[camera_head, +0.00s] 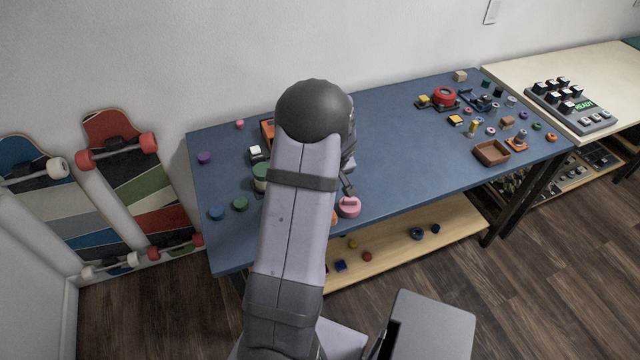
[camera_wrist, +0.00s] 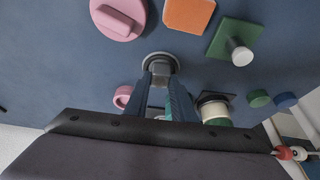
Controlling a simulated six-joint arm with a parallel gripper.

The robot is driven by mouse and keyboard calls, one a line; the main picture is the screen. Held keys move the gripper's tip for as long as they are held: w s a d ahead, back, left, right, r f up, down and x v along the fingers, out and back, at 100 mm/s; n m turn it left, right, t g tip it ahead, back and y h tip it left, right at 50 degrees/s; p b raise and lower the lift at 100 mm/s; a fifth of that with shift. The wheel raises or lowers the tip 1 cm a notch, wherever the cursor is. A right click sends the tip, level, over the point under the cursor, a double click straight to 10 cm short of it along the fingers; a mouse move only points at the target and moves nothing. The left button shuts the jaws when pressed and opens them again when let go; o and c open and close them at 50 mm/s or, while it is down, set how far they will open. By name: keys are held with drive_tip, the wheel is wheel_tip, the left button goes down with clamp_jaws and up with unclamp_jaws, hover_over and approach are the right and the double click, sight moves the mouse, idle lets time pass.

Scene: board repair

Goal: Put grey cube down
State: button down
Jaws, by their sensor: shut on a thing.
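My gripper (camera_wrist: 162,88) shows in the wrist view with its two dark blue-grey fingers pointing down at the blue table. It is shut on the small grey cube (camera_wrist: 160,70), which sits between the fingertips. A round grey piece (camera_wrist: 151,57) shows around and behind the cube. I cannot tell whether the cube touches it or is held just above. In the head view my own arm hides the cube and most of the gripper.
The blue table (camera_head: 385,140) carries a pink knobbed disc (camera_wrist: 118,18), an orange block (camera_wrist: 188,14) and a green plate with a white peg (camera_wrist: 222,40) near the gripper. A pink ring (camera_wrist: 122,97) and a green-and-white cylinder (camera_wrist: 215,112) flank the fingers. The table's middle is clear.

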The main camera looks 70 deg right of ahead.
drive_tip(key=shift+f, duration=0.1)
drive_tip(key=c, duration=1.5)
unclamp_jaws()
drive_tip(key=shift+s+r, duration=0.1)
drive_tip(key=shift+r, duration=0.3)
drive_tip(key=b+v, duration=0.1)
drive_tip(key=v, duration=1)
drive_tip(key=shift+a+r, duration=0.15)
drive_tip(key=shift+r, duration=0.05)
